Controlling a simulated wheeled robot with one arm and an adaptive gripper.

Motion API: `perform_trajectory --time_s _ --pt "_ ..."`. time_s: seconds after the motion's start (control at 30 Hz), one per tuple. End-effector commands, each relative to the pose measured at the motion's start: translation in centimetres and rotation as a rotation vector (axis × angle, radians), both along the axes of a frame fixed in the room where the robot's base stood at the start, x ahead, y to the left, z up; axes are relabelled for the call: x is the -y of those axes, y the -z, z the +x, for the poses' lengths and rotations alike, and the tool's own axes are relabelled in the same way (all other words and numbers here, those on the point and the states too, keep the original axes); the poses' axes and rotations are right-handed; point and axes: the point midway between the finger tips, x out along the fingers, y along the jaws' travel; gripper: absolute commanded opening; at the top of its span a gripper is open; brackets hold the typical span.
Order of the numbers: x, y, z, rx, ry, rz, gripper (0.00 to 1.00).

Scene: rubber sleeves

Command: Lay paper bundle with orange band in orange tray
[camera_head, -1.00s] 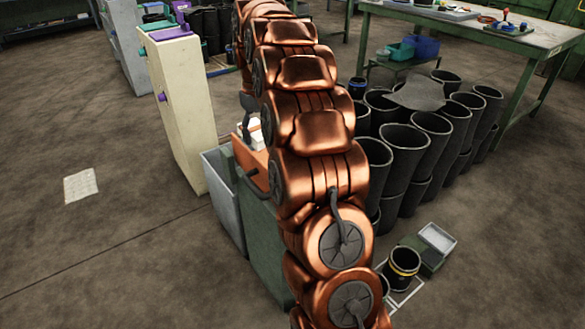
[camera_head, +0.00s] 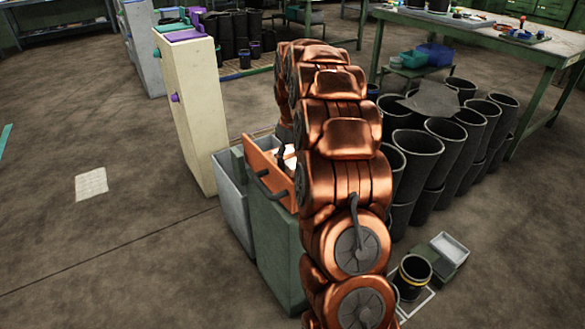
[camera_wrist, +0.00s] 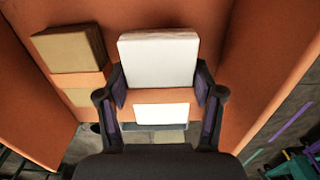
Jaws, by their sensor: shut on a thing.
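The white paper bundle with an orange band (camera_wrist: 158,62) is between the two dark fingers of my gripper (camera_wrist: 160,102) in the wrist view. My gripper is shut on it around the band. The orange tray (camera_wrist: 215,30) surrounds the bundle in that view. I cannot tell whether the bundle touches the tray's floor. In the head view the orange tray (camera_head: 262,168) sits on the green cabinet, with a dark handle in front. A bit of the white bundle (camera_head: 290,158) shows inside it. My arm hides most of the gripper there.
A tan bundle (camera_wrist: 68,48) with an orange band lies in the tray left of the white one. A cream cabinet (camera_head: 190,110) and a grey bin (camera_head: 232,195) stand left of the tray. Several black sleeves (camera_head: 418,150) crowd the right.

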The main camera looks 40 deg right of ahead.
Motion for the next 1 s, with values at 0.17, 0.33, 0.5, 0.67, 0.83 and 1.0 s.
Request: perform_trajectory --time_s 0.17,0.33,0.5,0.67,0.83,1.0 --pt "0.0 2.5 -0.1 -0.003 0.001 0.001 0.25" --pt "0.0 2.7 0.0 0.0 0.0 0.0 0.25" --pt "0.0 2.8 0.0 0.0 0.0 0.0 0.25" --pt "0.0 3.0 0.0 0.0 0.0 0.0 0.74" --pt "0.0 3.0 0.0 0.0 0.0 0.0 0.92" --pt "0.0 3.0 0.0 -0.001 0.0 0.0 0.92"
